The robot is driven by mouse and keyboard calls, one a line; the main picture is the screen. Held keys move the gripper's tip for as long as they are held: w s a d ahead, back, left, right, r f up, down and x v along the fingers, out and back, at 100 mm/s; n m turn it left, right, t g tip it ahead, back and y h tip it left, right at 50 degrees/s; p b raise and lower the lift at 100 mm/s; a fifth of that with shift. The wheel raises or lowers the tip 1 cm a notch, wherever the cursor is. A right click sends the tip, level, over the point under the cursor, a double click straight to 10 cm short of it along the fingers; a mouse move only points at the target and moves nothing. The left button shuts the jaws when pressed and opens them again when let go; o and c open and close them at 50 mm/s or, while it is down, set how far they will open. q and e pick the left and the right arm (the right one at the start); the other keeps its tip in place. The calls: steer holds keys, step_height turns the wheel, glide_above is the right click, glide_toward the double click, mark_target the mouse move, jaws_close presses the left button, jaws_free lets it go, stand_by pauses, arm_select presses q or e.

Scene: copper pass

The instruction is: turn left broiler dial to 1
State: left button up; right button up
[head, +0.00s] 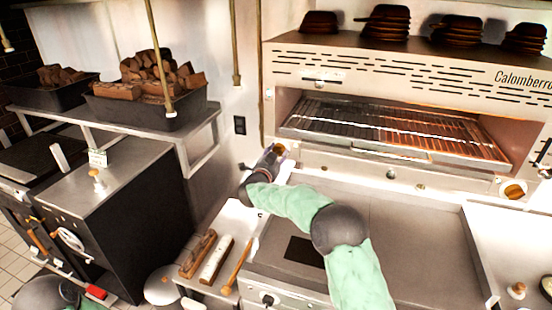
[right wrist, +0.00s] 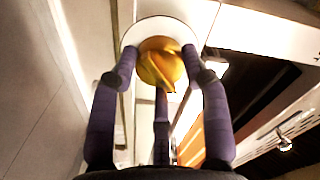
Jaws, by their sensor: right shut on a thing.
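The broiler (head: 400,125) stands at the back right, its grill rack glowing at the right side. The left broiler dial (head: 281,148) is a brass knob at the lower left of its front, mostly hidden by my right gripper (head: 276,152) in the head view. In the right wrist view the brass dial (right wrist: 161,66) sits in front of a round white plate (right wrist: 186,30). My right gripper's purple fingers (right wrist: 160,68) are shut around it. A pointed tip of the dial points downward in that view.
A second brass dial (head: 513,190) sits at the broiler's right end. A flat griddle (head: 400,225) lies below my right arm. Wooden blocks and a wooden-handled tool (head: 238,265) lie to its left. Firewood trays (head: 150,108) stand on a shelf at left.

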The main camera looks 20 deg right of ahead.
steer(key=shift+d+r, duration=0.35)
steer(key=shift+r, duration=0.35)
steer(key=o, duration=1.1)
steer(key=shift+o, duration=0.2)
steer(key=shift+s+d+f, duration=0.1)
steer(key=shift+f, duration=0.1)
steer(key=shift+a+f, duration=0.25)
steer(key=v, duration=1.2)
